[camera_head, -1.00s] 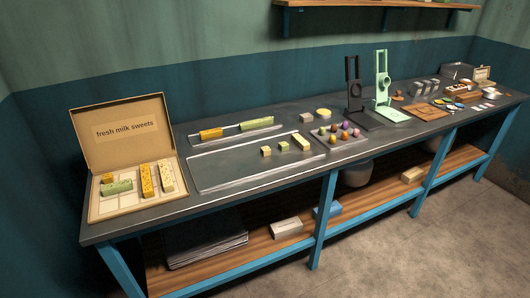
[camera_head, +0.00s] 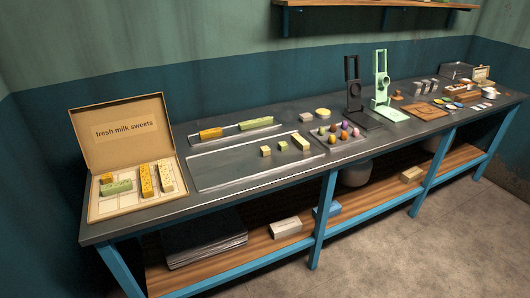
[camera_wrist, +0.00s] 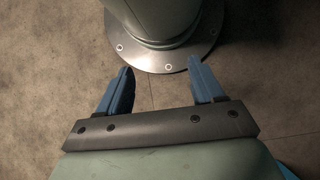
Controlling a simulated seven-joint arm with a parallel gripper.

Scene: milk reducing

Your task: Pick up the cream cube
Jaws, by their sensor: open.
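The left cube (camera_head: 265,151) looks cream. The other cube (camera_head: 283,146) stands just right of it and looks slightly yellower or greener, though they are small and hard to tell apart.
An open sweets box (camera_head: 131,211) holding bars stands at the table's left end. A rear tray (camera_head: 222,136) holds an orange bar and a green bar.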

